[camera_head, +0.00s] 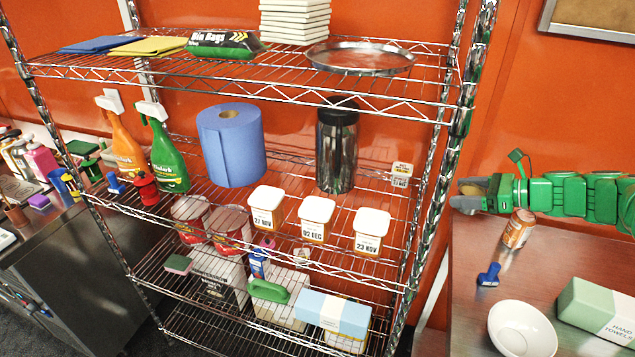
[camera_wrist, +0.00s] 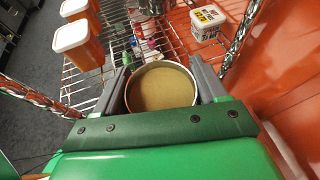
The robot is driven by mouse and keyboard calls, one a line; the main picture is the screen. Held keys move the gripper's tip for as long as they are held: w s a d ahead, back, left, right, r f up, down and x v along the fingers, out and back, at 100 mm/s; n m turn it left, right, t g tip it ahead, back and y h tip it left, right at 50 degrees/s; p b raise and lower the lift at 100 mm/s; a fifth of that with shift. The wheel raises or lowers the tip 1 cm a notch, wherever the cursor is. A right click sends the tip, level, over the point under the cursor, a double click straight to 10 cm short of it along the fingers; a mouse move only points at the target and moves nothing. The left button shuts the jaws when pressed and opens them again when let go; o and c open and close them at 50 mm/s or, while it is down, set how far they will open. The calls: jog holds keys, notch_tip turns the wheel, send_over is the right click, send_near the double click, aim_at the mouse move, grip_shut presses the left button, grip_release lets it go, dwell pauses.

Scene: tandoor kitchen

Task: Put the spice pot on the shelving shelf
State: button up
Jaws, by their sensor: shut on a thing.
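A round spice pot (camera_wrist: 162,90) with a pale rim and tan-brown contents sits between my two grey fingers in the wrist view, seen from above. My gripper (camera_head: 468,195) is shut on it. In the head view the gripper is just right of the shelving's right front post, above the counter, at about the height of the middle shelf. I cannot clearly make out the held pot in that view. The wire shelving unit (camera_head: 300,90) fills the middle of the head view. Its middle shelf (camera_head: 235,210) also shows beyond the fingers in the wrist view (camera_wrist: 120,47).
White-lidded tubs (camera_head: 315,220), a blue paper roll (camera_head: 232,145), a dark canister (camera_head: 337,150) and spray bottles (camera_head: 168,150) stand on the middle shelf. A small labelled tub (camera_head: 401,174) is near its right end. The counter (camera_head: 470,260) holds an orange jar (camera_head: 519,228) and a white bowl (camera_head: 522,330).

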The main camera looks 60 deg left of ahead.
jog(key=s+a+r+n+g+h, duration=0.1)
jog(key=s+a, duration=0.5)
jog(key=s, duration=0.2)
jog(key=s+a+r+n+g+h, duration=0.1)
jog(key=s+a+r+n+g, duration=0.1)
jog(key=s+a, duration=0.45)
jog(key=shift+s+d+f, duration=0.2)
jog(key=shift+f, duration=1.5)
jog(key=shift+s+d+f, duration=0.15)
jog(key=shift+s+f, duration=0.05)
jog(key=shift+f, duration=1.45)
jog(key=shift+s+d+f, duration=0.2)
jog(key=shift+f, duration=1.5)
jog(key=o, duration=1.1)
jog(key=shift+f, duration=0.15)
jog(key=shift+c, duration=0.2)
jog(key=shift+r, duration=0.2)
jog(key=v, duration=1.2)
jog(key=shift+s+r, duration=0.1)
jog(key=shift+r, duration=0.05)
